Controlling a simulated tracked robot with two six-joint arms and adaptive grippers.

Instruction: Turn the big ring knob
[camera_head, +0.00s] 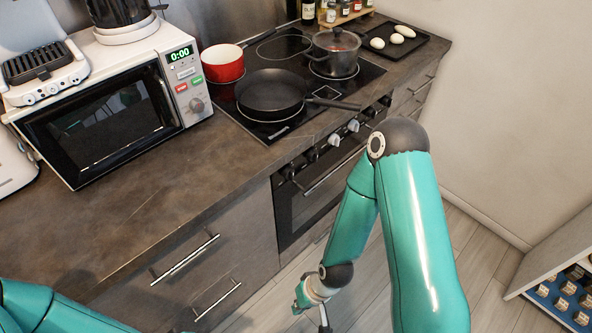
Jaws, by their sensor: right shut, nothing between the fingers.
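No single knob stands out as the big ring knob. The white microwave has a round grey knob (196,105) on its control panel, below the green and red buttons. The oven front under the cooktop carries a row of smaller knobs, some silver (334,139) and some dark (312,155). My right gripper (325,322) is low at the bottom edge, partly cut off, shut and empty, well below and apart from the knobs. My left arm shows at the bottom left, but its gripper is out of view.
The microwave (100,125) stands on the dark counter (120,215). A black pan (270,92), red pot (222,64) and lidded pot (336,50) are on the cooktop. The oven handle (335,172) and drawer handles (185,260) stick out.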

